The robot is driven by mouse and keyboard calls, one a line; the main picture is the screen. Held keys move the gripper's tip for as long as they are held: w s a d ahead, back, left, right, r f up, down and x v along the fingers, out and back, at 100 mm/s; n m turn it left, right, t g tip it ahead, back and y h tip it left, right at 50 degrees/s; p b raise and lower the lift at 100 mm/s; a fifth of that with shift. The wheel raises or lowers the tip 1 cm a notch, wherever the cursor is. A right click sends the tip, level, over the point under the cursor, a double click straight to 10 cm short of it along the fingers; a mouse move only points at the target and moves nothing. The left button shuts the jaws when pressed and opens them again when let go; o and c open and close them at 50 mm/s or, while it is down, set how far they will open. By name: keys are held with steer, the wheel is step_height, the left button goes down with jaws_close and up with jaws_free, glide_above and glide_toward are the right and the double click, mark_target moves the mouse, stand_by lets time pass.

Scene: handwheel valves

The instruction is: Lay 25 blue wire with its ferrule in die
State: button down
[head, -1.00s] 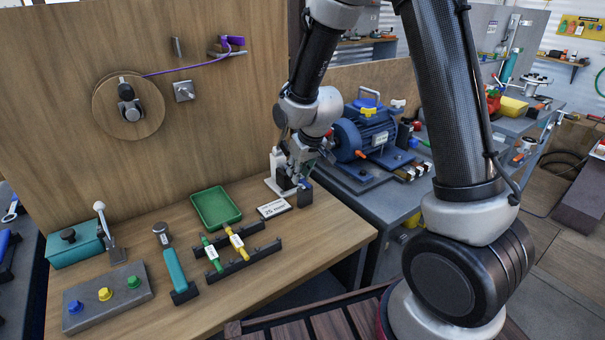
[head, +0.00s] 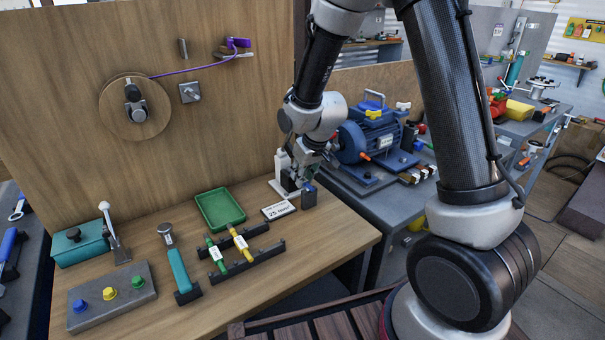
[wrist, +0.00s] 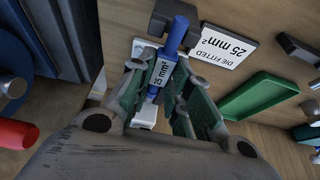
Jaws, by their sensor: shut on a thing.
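My gripper (head: 305,172) is shut on the blue wire (wrist: 176,36), close to the white press (head: 281,166) at the table's right end. In the wrist view, the wire lies between my green-padded fingers (wrist: 158,82). It carries a white "25 mm²" label (wrist: 160,73). The wire's far end reaches a dark block (wrist: 172,12), which also shows in the head view (head: 309,199). A card reading "DIE FITTED 25 mm²" (wrist: 222,47) lies beside it. The die itself and the ferrule are hidden by my fingers, so I cannot tell whether the ferrule sits in the die.
A green tray (head: 240,218) is left of the card. A black rack (head: 270,252) holds a green (head: 215,253) and a yellow wire (head: 239,242). A teal-handled tool (head: 180,270) and a grey block with coloured buttons (head: 110,297) are farther left.

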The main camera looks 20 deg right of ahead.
mark_target(310, 185)
steer(key=shift+f, duration=0.5)
steer(key=c, duration=1.3)
jaws_free()
steer(key=shift+o, duration=0.7)
steer(key=o, duration=0.4)
steer(key=shift+s+d+r, duration=0.25)
steer(key=shift+s+r, duration=0.25)
steer(key=shift+s, duration=0.3)
steer(key=shift+s+d+r, duration=0.3)
steer(key=shift+s+r, duration=0.2)
steer(key=shift+s, duration=0.3)
steer(key=shift+s+d+r, duration=0.25)
steer(key=shift+s+r, duration=0.25)
steer(key=shift+s, duration=0.3)
